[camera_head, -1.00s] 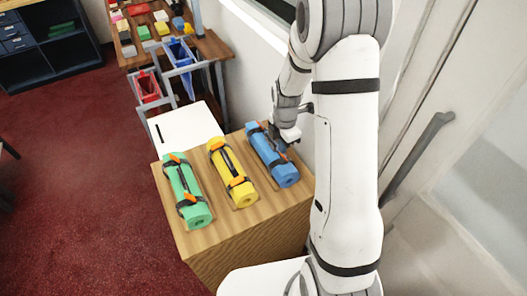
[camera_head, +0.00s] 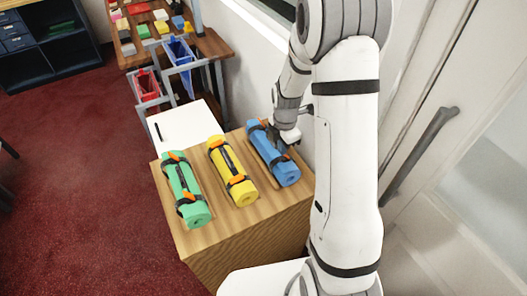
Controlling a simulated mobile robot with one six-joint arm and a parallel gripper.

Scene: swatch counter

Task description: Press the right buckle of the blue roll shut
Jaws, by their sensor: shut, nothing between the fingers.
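The blue roll (camera_head: 287,174) lies on the wooden counter at the right of three rolls, with dark straps around it. My gripper (camera_head: 281,148) is over the middle to near part of the blue roll, fingers pointing down and shut with nothing visible between them. The fingertips are at or close to the near strap (camera_head: 282,159); I cannot tell whether they touch it. The gripper and wrist hide part of the roll and its buckles, so I cannot tell which buckles are open or shut.
A yellow roll (camera_head: 243,198) and a green roll (camera_head: 195,215) with orange and dark buckles lie to the left on the counter (camera_head: 235,232). A white surface (camera_head: 190,126) with a dark pen-like item is behind. A wall stands close on the right.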

